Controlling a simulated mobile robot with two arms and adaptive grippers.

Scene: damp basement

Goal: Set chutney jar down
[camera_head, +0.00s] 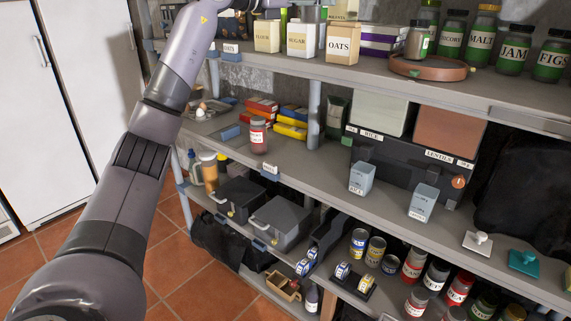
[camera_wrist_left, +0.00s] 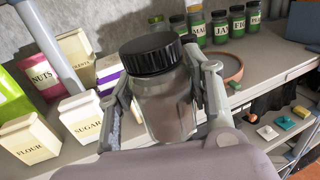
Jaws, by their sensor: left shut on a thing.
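My left gripper (camera_wrist_left: 165,95) is shut on a jar with a ribbed black lid and clear sides, which I take as the chutney jar (camera_wrist_left: 168,110). Its contents look brownish grey, and no label shows on the side I see. The jar is roughly upright between the two fingers, in front of the upper shelf. Whether its base touches anything is hidden. In the head view my left arm rises to the top edge, and the gripper is not clearly visible there. My right gripper is in neither view.
The upper shelf (camera_head: 500,95) holds flour (camera_head: 267,36), sugar (camera_head: 301,40) and oats (camera_head: 341,44) canisters, and several green-labelled jars behind. A round terracotta tray (camera_head: 440,73) stands right of the canisters, with a small jar (camera_head: 418,40) at it. Bare shelf lies right of the tray.

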